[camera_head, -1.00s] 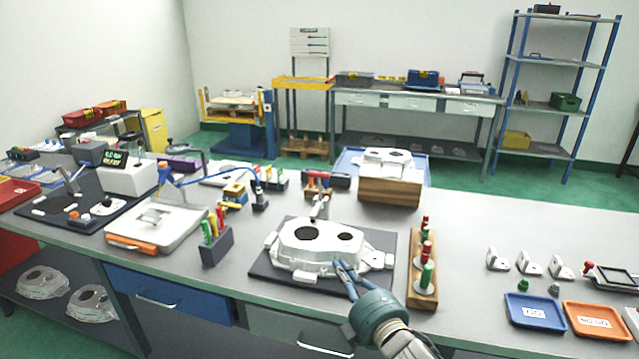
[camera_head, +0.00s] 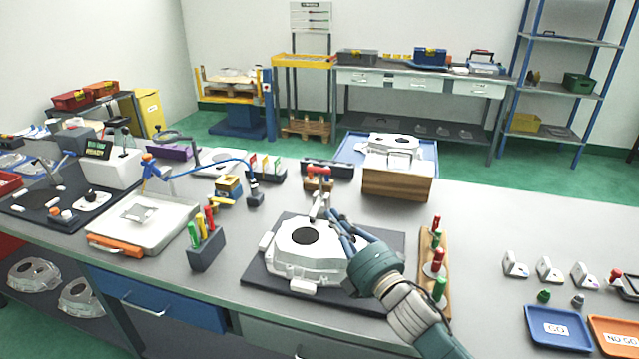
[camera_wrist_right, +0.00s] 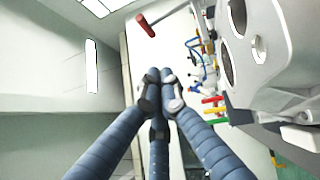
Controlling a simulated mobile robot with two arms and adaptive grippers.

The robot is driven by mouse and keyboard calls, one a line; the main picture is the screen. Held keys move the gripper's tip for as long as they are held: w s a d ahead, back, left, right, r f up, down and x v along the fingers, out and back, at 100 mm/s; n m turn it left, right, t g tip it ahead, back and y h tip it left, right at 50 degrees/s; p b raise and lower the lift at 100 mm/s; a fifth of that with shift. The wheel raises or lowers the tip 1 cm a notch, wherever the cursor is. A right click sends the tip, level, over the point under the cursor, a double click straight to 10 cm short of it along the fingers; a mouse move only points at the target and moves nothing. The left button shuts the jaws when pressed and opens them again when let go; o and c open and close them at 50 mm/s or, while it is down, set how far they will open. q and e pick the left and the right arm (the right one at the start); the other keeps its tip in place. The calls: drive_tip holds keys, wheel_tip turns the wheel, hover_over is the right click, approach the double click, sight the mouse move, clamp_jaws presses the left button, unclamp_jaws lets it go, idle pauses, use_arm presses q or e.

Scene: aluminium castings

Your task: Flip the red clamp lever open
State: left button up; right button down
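The clamp (camera_head: 316,207) stands at the back edge of the dark fixture plate (camera_head: 262,279), behind the white aluminium casting (camera_head: 300,262). Its red lever (camera_head: 319,171) shows at the top of the clamp. In the right wrist view the red lever handle (camera_wrist_right: 146,25) is above and slightly left of the fingertips, apart from them. My right gripper (camera_head: 338,226) is over the right rear of the casting, just right of and below the lever. In the wrist view its fingertips (camera_wrist_right: 160,76) are close together with nothing seen between them. My left gripper is in no view.
A wooden rack with red and green handled tools (camera_head: 432,265) stands right of the plate. A grey holder with coloured handles (camera_head: 206,252) is on the left. A wooden box (camera_head: 395,183) stands behind on the right. Blue (camera_head: 558,328) and orange trays lie far right.

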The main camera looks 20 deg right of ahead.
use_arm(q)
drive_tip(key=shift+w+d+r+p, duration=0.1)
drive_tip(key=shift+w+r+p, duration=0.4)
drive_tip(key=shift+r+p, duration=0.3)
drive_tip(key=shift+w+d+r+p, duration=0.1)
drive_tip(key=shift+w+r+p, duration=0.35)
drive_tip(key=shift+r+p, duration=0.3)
use_arm(e)
drive_tip(key=d+x, duration=0.2)
drive_tip(key=x, duration=1)
drive_tip(key=shift+w+d+r, duration=0.2)
drive_tip(key=shift+w+d, duration=0.15)
drive_tip(key=shift+w, duration=0.1)
